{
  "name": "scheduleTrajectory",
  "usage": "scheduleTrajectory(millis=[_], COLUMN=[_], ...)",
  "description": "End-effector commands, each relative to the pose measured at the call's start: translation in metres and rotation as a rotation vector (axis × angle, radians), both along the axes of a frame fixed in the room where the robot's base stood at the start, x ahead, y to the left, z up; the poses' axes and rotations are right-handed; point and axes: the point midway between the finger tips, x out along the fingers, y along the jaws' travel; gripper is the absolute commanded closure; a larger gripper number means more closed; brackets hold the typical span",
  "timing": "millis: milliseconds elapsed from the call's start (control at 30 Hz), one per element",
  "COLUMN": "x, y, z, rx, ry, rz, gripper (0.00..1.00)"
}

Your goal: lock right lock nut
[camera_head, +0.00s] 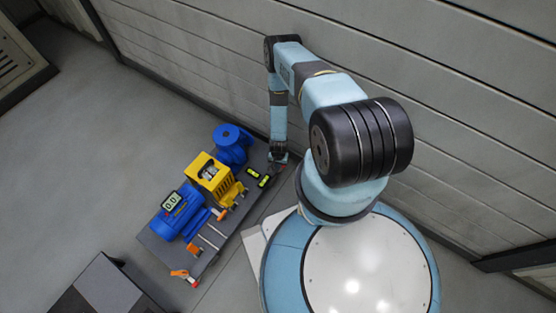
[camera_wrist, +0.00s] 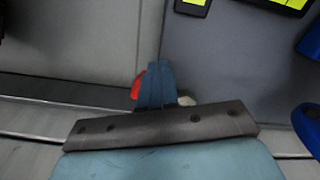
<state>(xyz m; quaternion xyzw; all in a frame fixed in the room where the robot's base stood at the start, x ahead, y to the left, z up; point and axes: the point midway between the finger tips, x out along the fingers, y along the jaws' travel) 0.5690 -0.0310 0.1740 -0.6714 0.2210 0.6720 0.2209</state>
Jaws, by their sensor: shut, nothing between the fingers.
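My gripper (camera_head: 279,166) reaches down at the right end of the dark skid plate (camera_head: 158,252), by the wall. In the wrist view its blue-grey fingers (camera_wrist: 155,84) are together, with nothing held between them. A red part (camera_wrist: 137,86) shows just left of the fingers and a pale rounded part (camera_wrist: 187,101) just right of them, at the plate's edge. These may belong to the right lock nut, but the fingers hide most of it. I cannot tell whether the fingers touch it. An orange-and-red fitting (camera_head: 184,275) sits at the plate's near-left corner.
On the skid stand a blue motor (camera_head: 178,214) with a display, a yellow guard (camera_head: 210,176) and a blue pump (camera_head: 231,143). Two dark blocks with yellow-green faces (camera_head: 258,176) lie close to my gripper. A ribbed wall (camera_head: 180,55) rises behind. The floor at left is clear.

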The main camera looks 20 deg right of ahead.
Motion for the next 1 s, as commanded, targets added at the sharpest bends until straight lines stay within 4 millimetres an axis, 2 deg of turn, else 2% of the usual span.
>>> scheduleTrajectory(millis=[233,567,1000], x=[-0.001,-0.004,-0.004], y=[-0.002,-0.016,-0.017], z=[0.0,0.0,0.0], rx=[0.0,0.0,0.0], ry=[0.0,0.0,0.0], rz=[-0.001,0.0,0.0], gripper=[1.0,1.0,1.0])
